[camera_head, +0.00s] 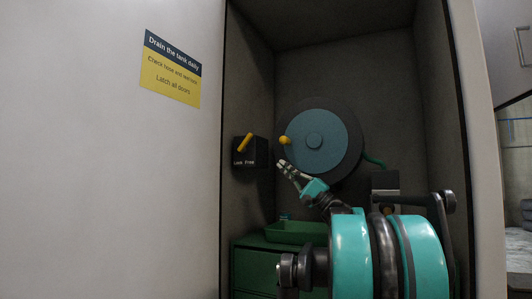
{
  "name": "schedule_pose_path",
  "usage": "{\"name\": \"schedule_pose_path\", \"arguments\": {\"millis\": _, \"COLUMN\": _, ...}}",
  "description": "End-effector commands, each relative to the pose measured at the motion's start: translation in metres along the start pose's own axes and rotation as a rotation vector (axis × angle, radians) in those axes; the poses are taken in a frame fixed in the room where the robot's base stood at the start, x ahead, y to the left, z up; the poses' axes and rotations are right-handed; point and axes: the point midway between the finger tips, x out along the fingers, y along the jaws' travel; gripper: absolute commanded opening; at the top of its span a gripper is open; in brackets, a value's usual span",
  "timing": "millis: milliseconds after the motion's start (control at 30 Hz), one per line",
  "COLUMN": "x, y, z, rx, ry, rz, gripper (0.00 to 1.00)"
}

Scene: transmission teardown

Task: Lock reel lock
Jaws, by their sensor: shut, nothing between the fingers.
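The reel (327,154), a blue-grey disc with a darker rim and round hub, is mounted on the back of the recess. A yellow knob (285,140) sits at its left edge. The reel lock is a dark box (248,158) on the left wall, with a yellow lever (245,142) tilted up to the right. Its label reads roughly "Lock" at left and "Free" at right. My gripper (281,163) is shut and empty, just below the yellow knob and right of the lock box. It appears apart from the lever.
A green bin (300,231) stands low in the recess, on a green cabinet (256,265). A teal hose (374,160) leaves the reel at right. A grey box (385,181) is behind my arm. A white panel (110,180) with a notice (171,70) borders the left.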

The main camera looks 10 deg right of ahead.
Motion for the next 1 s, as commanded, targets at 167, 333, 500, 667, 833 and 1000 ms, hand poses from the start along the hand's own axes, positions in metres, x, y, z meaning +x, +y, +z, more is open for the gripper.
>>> {"name": "schedule_pose_path", "arguments": {"millis": 167, "x": 0.024, "y": 0.001, "z": 0.001, "rx": 0.002, "ry": -0.002, "rz": 0.000, "gripper": 0.00}}
{"name": "schedule_pose_path", "arguments": {"millis": 333, "x": 0.057, "y": 0.001, "z": 0.001, "rx": 0.003, "ry": -0.003, "rz": 0.001, "gripper": 0.00}}
{"name": "schedule_pose_path", "arguments": {"millis": 500, "x": 0.090, "y": 0.001, "z": 0.001, "rx": 0.002, "ry": -0.003, "rz": 0.001, "gripper": 0.00}}
{"name": "schedule_pose_path", "arguments": {"millis": 667, "x": 0.116, "y": 0.001, "z": 0.001, "rx": 0.002, "ry": -0.002, "rz": 0.001, "gripper": 0.00}}
{"name": "schedule_pose_path", "arguments": {"millis": 833, "x": 0.131, "y": 0.001, "z": 0.000, "rx": 0.001, "ry": 0.000, "rz": 0.001, "gripper": 0.00}}
{"name": "schedule_pose_path", "arguments": {"millis": 1000, "x": 0.136, "y": 0.001, "z": 0.000, "rx": 0.000, "ry": 0.000, "rz": 0.001, "gripper": 0.00}}
